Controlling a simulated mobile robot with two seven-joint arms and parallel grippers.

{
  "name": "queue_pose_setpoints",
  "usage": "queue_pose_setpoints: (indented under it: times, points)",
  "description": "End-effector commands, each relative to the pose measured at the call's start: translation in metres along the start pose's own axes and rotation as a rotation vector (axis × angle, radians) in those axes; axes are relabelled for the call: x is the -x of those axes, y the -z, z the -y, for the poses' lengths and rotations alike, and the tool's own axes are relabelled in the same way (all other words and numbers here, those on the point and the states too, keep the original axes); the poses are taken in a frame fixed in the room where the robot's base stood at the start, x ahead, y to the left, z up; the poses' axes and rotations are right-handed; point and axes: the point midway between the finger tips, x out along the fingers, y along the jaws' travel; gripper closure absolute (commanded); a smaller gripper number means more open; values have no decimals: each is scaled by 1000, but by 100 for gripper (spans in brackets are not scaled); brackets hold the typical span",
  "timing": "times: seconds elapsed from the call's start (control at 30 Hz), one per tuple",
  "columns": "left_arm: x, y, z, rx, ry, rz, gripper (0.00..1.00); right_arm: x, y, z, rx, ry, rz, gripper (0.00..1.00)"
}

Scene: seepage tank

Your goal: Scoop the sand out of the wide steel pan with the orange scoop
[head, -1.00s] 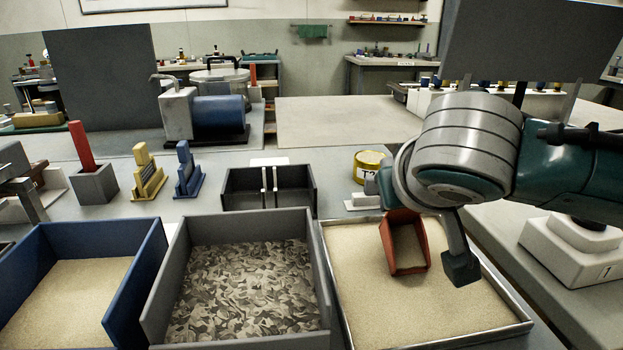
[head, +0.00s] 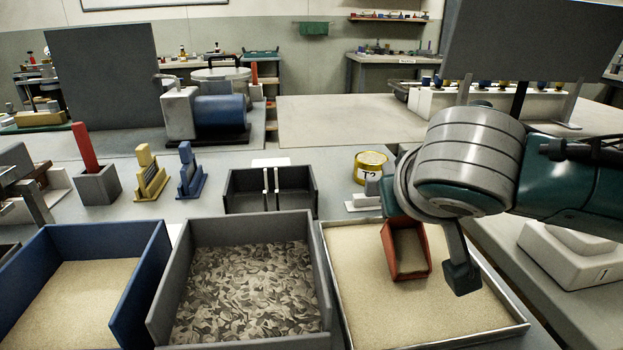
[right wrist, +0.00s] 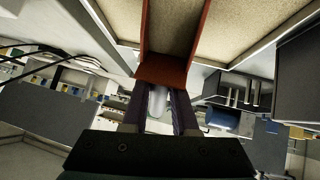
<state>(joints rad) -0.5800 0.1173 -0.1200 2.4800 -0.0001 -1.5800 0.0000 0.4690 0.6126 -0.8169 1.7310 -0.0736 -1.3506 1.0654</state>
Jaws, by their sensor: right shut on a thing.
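The wide steel pan (head: 470,338) stands at the front right with a broad layer of pale sand (head: 370,300) in it. The orange scoop (head: 391,258), red-orange in the picture, is over the pan's back middle, its open end towards the front. Sand colour shows between its walls; I cannot tell how much it holds or whether it touches the sand below. In the right wrist view its back wall (right wrist: 160,75) sits at the fingertips. My right gripper (right wrist: 158,100) is shut on the scoop. In the head view my wrist hides its grip. My left gripper is not in view.
A grey bin (head: 164,275) with mottled grey flakes stands directly left of the pan, and a blue bin (head: 140,285) with sand left of that. Behind are a black divided box (head: 245,190) and a yellow tin (head: 368,160). A white stepped block (head: 570,250) stands right.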

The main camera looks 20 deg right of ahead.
Motion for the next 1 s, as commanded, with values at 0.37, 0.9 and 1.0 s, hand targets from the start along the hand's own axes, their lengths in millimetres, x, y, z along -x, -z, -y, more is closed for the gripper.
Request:
queue_pose_setpoints:
  times: [0.37,0.9,1.0]
  points:
    - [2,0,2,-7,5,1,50,1,-1,0,0,1,2,100]
    - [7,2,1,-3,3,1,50,2,-2,0,0,0,-1,100]
    - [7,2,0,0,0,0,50,3,-1,0,-1,0,-1,100]
